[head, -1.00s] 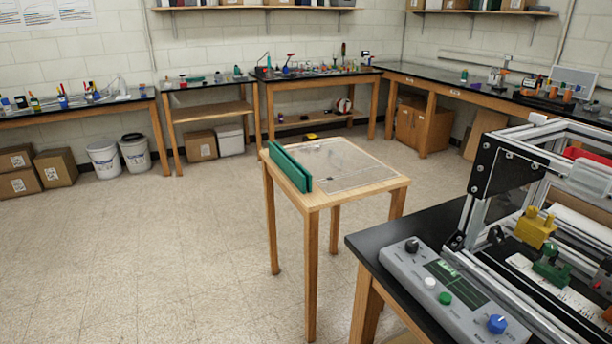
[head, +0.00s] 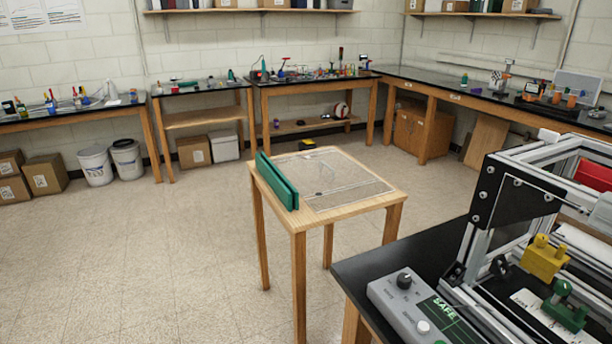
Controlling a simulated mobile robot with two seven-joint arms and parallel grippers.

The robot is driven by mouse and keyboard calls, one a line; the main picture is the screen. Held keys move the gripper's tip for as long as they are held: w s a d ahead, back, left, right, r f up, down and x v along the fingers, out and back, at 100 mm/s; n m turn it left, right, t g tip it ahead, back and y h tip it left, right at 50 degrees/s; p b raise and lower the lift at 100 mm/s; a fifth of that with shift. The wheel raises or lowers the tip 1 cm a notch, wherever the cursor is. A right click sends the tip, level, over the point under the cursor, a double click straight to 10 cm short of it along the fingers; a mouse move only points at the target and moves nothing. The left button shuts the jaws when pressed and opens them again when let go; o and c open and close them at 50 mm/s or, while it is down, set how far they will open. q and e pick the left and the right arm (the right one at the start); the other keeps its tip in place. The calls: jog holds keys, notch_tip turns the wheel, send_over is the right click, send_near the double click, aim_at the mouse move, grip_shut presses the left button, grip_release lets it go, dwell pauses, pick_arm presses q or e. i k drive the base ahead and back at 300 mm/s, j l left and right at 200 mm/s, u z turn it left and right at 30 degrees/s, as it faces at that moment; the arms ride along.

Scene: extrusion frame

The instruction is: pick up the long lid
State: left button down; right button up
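A long green piece (head: 277,182), which looks like the long lid, stands along the left edge of the small wooden table (head: 299,222). It appears as two long thin green strips side by side; I cannot tell whether they are one part or two. Neither of my grippers shows in the head view.
A clear sheet with outlines (head: 335,178) covers much of the small table's top. At the right, a black bench holds a grey control box (head: 405,300) and an aluminium extrusion frame (head: 487,205). Floor (head: 150,260) is open left of the small table.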

aim_at(335, 180)
jog(key=z, duration=1.1)
jog(key=j+z, duration=0.1)
jog(key=j, duration=1.15)
jog(key=i+j+z, duration=0.15)
jog(key=j, duration=0.75)
jog(key=i+j+z, duration=0.15)
jog(key=j, duration=0.8)
jog(key=i+j+z, duration=0.15)
jog(key=j, duration=0.75)
jog(key=k, duration=0.05)
